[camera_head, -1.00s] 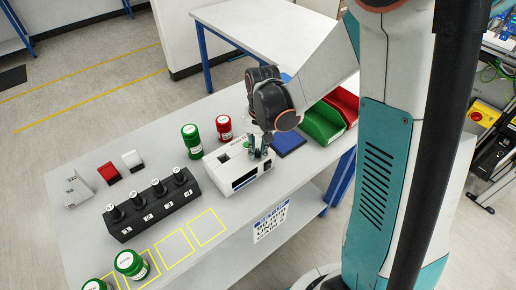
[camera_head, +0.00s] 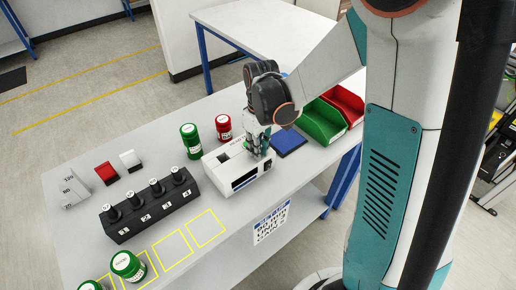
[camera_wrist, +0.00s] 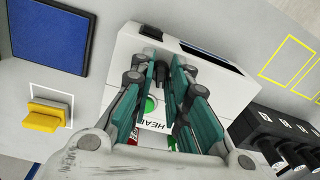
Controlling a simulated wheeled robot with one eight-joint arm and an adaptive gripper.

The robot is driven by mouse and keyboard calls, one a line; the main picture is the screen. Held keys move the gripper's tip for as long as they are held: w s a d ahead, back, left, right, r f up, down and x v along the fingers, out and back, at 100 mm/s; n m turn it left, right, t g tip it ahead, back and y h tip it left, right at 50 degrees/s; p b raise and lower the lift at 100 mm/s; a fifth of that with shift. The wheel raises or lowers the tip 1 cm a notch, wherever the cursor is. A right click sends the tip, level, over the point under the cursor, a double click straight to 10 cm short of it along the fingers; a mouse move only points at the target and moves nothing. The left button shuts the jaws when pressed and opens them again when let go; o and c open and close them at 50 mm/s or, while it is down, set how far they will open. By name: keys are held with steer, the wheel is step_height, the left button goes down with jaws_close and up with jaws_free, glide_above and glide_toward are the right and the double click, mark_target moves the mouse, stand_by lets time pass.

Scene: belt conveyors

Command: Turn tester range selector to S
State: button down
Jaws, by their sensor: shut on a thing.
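The tester (camera_head: 232,180) is a white box on the bench with a dark window in its front. My gripper (camera_head: 258,150) points down onto the tester's right part. In the wrist view my gripper's teal fingers (camera_wrist: 165,72) close around a small dark knob (camera_wrist: 163,75), which appears to be the range selector. The fingers hide most of it, and I cannot read its setting or the S mark.
A blue pad (camera_head: 288,143) lies right of the tester, with green (camera_head: 322,122) and red bins beyond. A green jar (camera_head: 191,141) and red jar (camera_head: 223,127) stand behind. A black numbered rack (camera_head: 150,207) is left.

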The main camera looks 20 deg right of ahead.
steer(key=shift+n, duration=1.1)
steer(key=c, duration=1.5)
jaws_free()
steer(key=shift+r, duration=0.1)
steer(key=r, duration=1.1)
steer(key=shift+w+d+r, duration=0.2)
steer(key=shift+r, duration=0.2)
